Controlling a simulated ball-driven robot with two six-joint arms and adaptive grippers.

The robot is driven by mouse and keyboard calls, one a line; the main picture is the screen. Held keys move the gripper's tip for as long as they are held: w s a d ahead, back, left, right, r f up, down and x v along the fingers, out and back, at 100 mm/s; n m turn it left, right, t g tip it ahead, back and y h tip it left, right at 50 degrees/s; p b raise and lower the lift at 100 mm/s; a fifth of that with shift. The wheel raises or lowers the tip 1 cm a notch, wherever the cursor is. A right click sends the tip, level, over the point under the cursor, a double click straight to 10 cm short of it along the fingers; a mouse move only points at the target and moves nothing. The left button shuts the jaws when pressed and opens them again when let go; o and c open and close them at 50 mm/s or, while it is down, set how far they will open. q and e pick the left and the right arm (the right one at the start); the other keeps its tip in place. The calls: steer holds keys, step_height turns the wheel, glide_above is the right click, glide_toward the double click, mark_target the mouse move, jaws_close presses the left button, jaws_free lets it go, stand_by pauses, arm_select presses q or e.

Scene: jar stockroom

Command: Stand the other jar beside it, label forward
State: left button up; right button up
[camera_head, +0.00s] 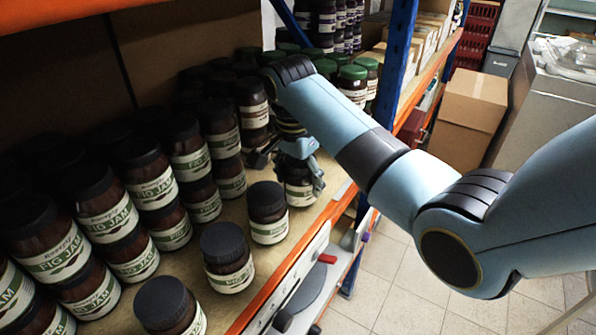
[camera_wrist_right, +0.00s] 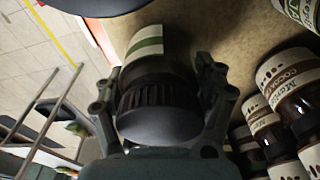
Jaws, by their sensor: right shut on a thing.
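My right gripper (camera_head: 289,170) reaches down over the shelf and is shut on a dark jar (camera_head: 300,193). In the right wrist view the gripper (camera_wrist_right: 160,95) has one finger on each side of this jar, and its black ribbed lid (camera_wrist_right: 158,118) faces the camera. A strip of its cream and green label (camera_wrist_right: 145,47) shows. I cannot tell whether its base touches the shelf. Near the front edge stand three upright dark-lidded jars: the closest to the gripper (camera_head: 268,214), a middle one (camera_head: 227,262) and a near one (camera_head: 171,308). My left gripper is out of view.
Rows of fig jam jars (camera_head: 153,180) fill the shelf to the left. Green-lidded jars (camera_head: 353,82) stand behind my arm. A blue upright (camera_head: 396,62) rises at the right. A cardboard box (camera_head: 470,105) stands beyond.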

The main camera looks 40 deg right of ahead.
steer(key=shift+o, duration=0.2)
steer(key=shift+w+d+f, duration=0.2)
steer(key=shift+w+d, duration=0.05)
steer(key=shift+w, duration=0.05)
steer(key=shift+s+a+r, duration=0.1)
steer(key=shift+s+a, duration=0.05)
steer(key=shift+s, duration=0.05)
steer(key=shift+s+a, duration=0.1)
steer(key=shift+s, duration=0.05)
steer(key=o, duration=1.3)
steer(key=shift+c, duration=0.2)
steer(key=shift+o, duration=2.4)
steer(key=shift+f, duration=0.2)
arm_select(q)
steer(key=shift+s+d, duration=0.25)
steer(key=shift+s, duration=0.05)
arm_select(e)
steer(key=shift+r, duration=0.1)
